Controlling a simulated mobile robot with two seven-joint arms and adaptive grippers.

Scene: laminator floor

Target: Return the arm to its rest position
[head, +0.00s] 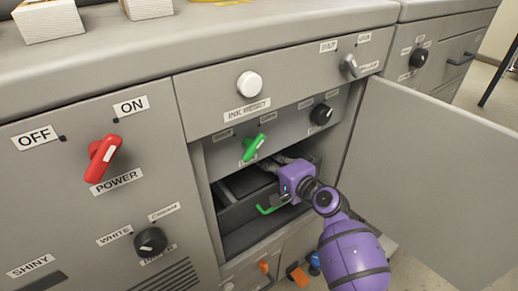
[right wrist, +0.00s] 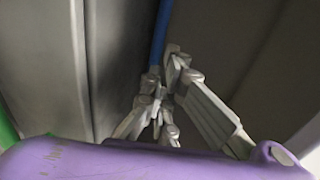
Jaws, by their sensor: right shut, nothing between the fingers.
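My purple right arm (head: 350,255) reaches from the lower right into the open compartment (head: 245,240) of the grey machine. My right gripper (head: 278,162) is inside the compartment, above the dark tray (head: 238,212) with a green handle (head: 268,209). In the right wrist view the grey fingers (right wrist: 160,105) are drawn together and hold nothing. A blue bar (right wrist: 160,35) shows just beyond the fingertips; I cannot tell whether they touch it. My left gripper is in neither view.
The open door (head: 430,175) stands close to the right of my arm. A green lever (head: 253,147) and a black knob (head: 321,114) are above the compartment. A red power switch (head: 103,158) is on the left panel. Orange (head: 298,275) and blue parts sit below.

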